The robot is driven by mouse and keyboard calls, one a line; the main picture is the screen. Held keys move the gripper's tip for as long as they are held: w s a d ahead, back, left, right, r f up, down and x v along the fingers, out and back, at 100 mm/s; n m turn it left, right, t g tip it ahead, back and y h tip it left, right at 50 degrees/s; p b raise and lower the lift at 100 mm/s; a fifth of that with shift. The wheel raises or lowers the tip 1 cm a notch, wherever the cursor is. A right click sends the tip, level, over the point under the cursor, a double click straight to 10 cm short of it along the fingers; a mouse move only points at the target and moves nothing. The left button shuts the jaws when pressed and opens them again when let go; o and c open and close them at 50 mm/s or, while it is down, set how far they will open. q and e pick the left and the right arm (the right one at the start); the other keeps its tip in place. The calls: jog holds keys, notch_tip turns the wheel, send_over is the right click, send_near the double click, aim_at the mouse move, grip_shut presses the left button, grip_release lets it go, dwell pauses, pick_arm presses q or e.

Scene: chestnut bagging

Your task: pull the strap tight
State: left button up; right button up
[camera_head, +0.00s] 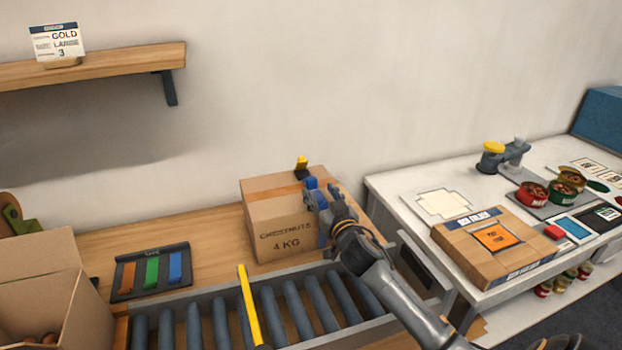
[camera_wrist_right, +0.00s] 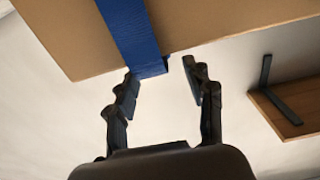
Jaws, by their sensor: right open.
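A cardboard box (camera_head: 285,222) marked chestnuts 4 KG stands behind the roller conveyor, with orange tape on its top. A blue strap (camera_head: 311,183) shows at the box's right side in the head view, partly hidden by my right gripper (camera_head: 324,197). In the right wrist view the blue strap (camera_wrist_right: 128,30) runs across the cardboard, and its end lies just ahead of the fingertips. My right gripper (camera_wrist_right: 163,85) is open, its fingers apart on either side below the strap end, with nothing held. My left gripper is not in view.
A rack with orange, green and blue strips (camera_head: 151,272) lies left of the box. A yellow bar (camera_head: 248,305) stands over the roller conveyor (camera_head: 290,312). An open carton (camera_head: 40,300) is at the left. A white table (camera_head: 400,187) with a flat box and cans is at the right.

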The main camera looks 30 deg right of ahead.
aim_at(312, 182)
jog(key=x, duration=0.7)
jog(key=shift+w, duration=0.15)
grip_shut()
